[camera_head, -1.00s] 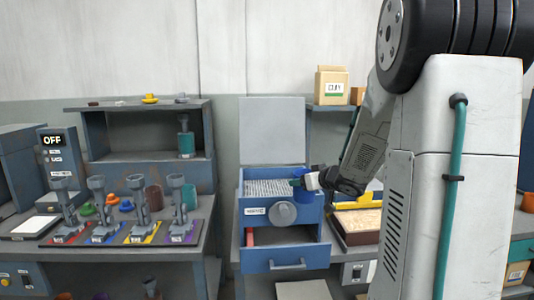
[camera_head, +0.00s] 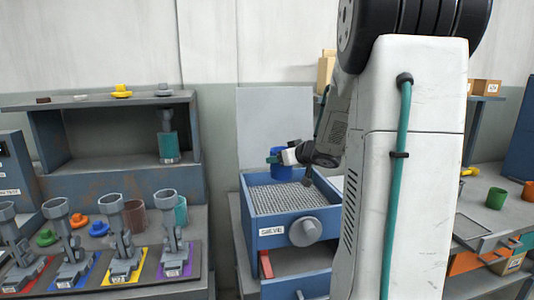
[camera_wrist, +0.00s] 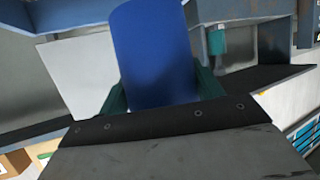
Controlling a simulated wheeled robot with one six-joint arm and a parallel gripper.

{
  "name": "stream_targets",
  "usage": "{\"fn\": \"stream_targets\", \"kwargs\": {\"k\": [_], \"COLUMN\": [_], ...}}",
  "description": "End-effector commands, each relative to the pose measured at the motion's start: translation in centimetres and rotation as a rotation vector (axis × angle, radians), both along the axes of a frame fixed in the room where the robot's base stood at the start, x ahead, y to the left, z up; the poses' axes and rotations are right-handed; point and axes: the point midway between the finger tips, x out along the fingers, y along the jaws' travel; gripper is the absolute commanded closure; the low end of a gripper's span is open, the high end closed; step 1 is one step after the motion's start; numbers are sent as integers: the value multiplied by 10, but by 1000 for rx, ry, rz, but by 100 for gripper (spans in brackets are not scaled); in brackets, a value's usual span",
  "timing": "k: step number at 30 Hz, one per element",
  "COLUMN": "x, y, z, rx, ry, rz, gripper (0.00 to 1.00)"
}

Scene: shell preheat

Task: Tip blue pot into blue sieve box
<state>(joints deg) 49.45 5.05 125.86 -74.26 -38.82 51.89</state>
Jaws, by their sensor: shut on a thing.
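The blue pot (camera_head: 281,160) is held by my gripper (camera_head: 274,160) above the back of the blue sieve box (camera_head: 268,236). In the wrist view the blue pot (camera_wrist: 155,55) fills the middle, between the two green fingers of my gripper (camera_wrist: 160,92). The pot looks about upright in the head view; its mouth and contents cannot be seen. The sieve box has a grey mesh top, a round grey knob and a "SIEVE" label. The mesh shows no visible heap on it.
A blue drawer (camera_head: 300,285) is under the sieve box, with a red thing in the gap. To the left are several grey stands with cups on coloured mats (camera_head: 125,270). A grey panel (camera_head: 275,130) stands behind the box. A green cup (camera_head: 496,198) is at right.

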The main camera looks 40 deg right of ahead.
Motion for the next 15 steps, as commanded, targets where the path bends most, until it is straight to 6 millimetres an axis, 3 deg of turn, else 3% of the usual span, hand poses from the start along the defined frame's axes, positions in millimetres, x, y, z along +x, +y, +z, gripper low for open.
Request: {"fn": "stream_targets", "kwargs": {"k": [7,15], "x": [-1,1], "y": [-1,1], "z": [-5,-13], "rx": [154,604], "ry": [-92,-365], "rz": [-6,-7], "gripper": [72,72]}}
